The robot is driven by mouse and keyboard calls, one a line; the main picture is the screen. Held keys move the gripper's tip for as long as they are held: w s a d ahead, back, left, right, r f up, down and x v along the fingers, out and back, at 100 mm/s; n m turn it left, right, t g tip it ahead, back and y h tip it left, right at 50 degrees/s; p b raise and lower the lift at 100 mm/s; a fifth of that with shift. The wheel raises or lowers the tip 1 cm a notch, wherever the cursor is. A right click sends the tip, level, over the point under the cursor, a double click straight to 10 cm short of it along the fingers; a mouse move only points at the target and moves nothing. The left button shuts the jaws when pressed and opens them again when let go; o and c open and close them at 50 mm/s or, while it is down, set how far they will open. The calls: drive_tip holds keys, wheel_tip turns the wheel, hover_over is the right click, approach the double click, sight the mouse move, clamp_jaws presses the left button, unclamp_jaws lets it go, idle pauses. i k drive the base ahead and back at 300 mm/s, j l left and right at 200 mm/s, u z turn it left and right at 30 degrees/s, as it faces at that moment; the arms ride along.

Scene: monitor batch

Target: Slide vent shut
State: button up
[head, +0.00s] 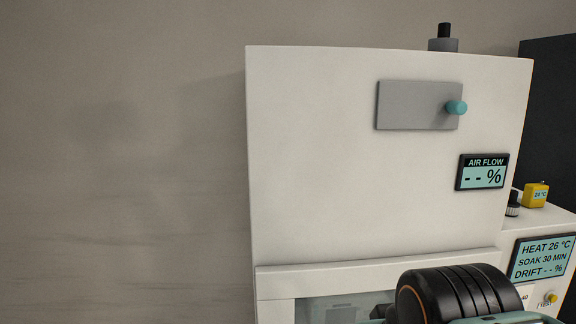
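The vent is a flat grey plate (408,105) on the upper front of a white cabinet (370,200). A teal knob (457,107) sticks out near the plate's right end. No opening shows around the plate, and I cannot tell whether the vent is open or shut. A dark ribbed part of my arm rises at the bottom right, well below the vent and in front of the cabinet's lower part. My gripper's fingers are not in view.
An AIR FLOW display (482,172) below the knob reads "-- %". At right, a second display (542,257) reads HEAT 26 °C, SOAK 30 MIN, DRIFT -- %. A yellow block (536,195) and a black knob (513,204) stand above it. A black-topped fitting (443,40) sits on the cabinet.

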sight(401, 106)
drive_tip(key=z, duration=1.5)
drive_tip(key=k+l, duration=0.1)
drive_tip(key=k, duration=0.4)
drive_tip(key=k+l, duration=0.1)
drive_tip(key=k, duration=0.35)
drive_tip(key=l+u, duration=0.05)
